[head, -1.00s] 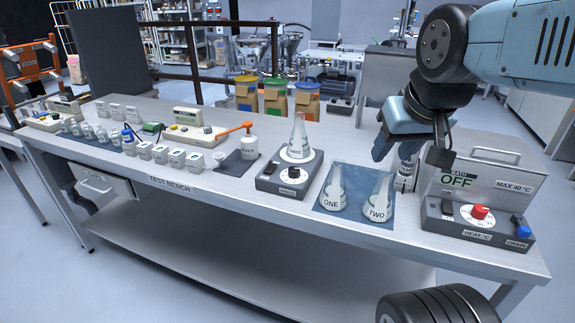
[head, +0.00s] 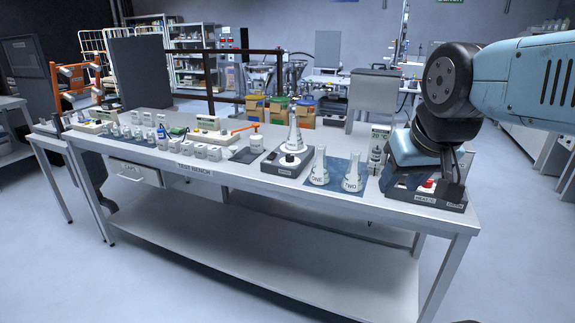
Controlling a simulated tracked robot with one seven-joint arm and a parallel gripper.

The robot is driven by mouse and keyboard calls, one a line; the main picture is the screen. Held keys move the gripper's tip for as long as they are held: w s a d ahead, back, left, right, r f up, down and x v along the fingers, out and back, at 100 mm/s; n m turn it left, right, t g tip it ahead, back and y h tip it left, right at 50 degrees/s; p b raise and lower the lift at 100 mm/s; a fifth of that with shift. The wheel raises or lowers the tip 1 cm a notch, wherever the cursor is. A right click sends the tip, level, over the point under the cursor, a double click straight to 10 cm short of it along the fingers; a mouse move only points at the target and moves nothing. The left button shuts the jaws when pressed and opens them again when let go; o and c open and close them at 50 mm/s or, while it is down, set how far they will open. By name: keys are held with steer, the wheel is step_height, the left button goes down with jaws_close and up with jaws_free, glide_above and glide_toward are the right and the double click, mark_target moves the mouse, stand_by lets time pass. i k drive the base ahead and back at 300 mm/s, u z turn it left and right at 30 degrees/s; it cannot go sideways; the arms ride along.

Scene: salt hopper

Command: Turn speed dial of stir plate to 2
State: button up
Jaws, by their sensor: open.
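The stir plate (head: 272,168) is a dark box on the test bench, right of the middle of its top. A conical flask (head: 294,138) stands on it. Its white speed dial (head: 289,159) is on the sloped front; the pointer and numbers are too small to read. My gripper (head: 408,180) is open, at the right of the picture, in front of the water bath. It is well to the right of the stir plate and apart from it. Its fingertips are partly hidden behind the hand, and nothing shows between them.
Flasks ONE (head: 319,168) and TWO (head: 352,174) stand on a blue mat between the stir plate and my gripper. The water bath (head: 430,196) is mostly hidden behind my gripper. A white bottle with an orange spout (head: 256,144) stands left of the stir plate. Open floor lies before the bench (head: 330,203).

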mark_target(289, 158)
steer(key=u, duration=0.2)
steer(key=k, duration=0.15)
steer(key=u, duration=0.15)
steer(key=i, duration=1.05)
steer(key=z, duration=0.1)
